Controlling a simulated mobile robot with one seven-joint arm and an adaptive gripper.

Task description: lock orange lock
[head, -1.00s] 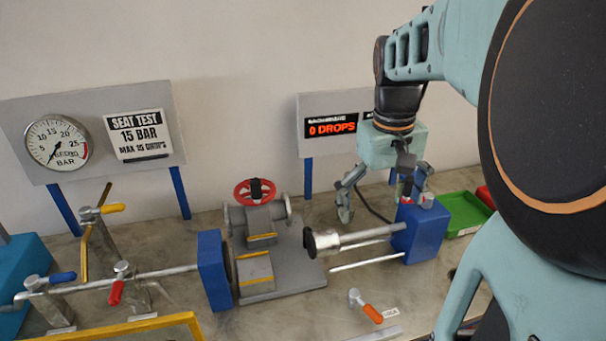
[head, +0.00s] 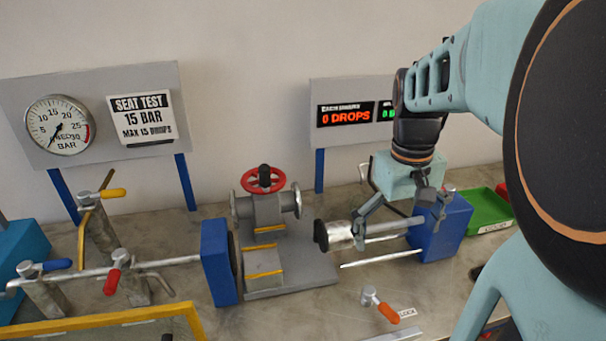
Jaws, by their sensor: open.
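The orange lock (head: 387,312) is an orange-handled lever on a small metal post, at the front of the bench right of centre, beside a small white label (head: 411,314) that seems to read LOCK. Its handle points to the lower right. My gripper (head: 360,236) is open, with its fingers pointing down around the metal ram (head: 390,229), behind and above the orange lock and well apart from it. I cannot tell whether the fingers touch the ram.
The ram runs from a blue block (head: 441,228). A valve with a red handwheel (head: 263,181) stands left of it, by another blue block (head: 217,262). Red (head: 112,282), blue (head: 57,264) and yellow (head: 114,193) levers are at left. A green tray (head: 486,210) is at right.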

